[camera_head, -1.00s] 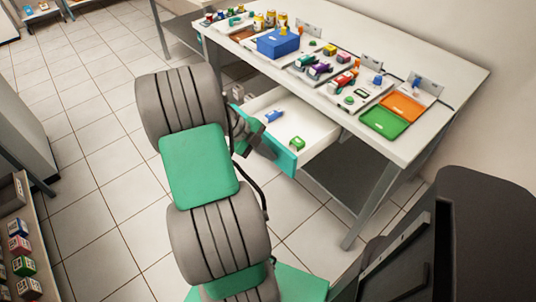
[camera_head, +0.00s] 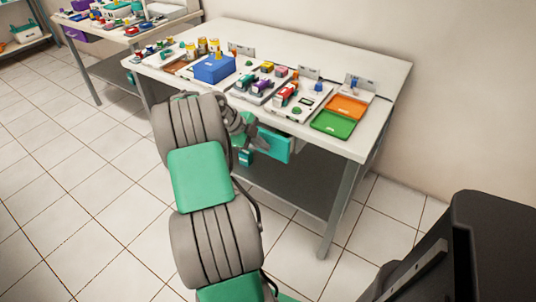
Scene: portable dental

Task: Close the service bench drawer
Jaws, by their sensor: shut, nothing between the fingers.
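The service bench (camera_head: 365,72) stands in the middle right, with its drawer under the front edge. The drawer's teal front (camera_head: 276,146) shows just below the bench top. No open interior or drawer contents show now; a small remaining gap cannot be ruled out. My gripper (camera_head: 264,145) is shut and empty, at the left part of the drawer front. My arm hides the front's left end, and whether the fingers touch it is unclear.
On the bench top are a blue box (camera_head: 215,69), an orange tray (camera_head: 346,107), a green tray (camera_head: 333,124) and several small colourful parts. A second table (camera_head: 92,36) stands at the back left. The tiled floor on the left is clear.

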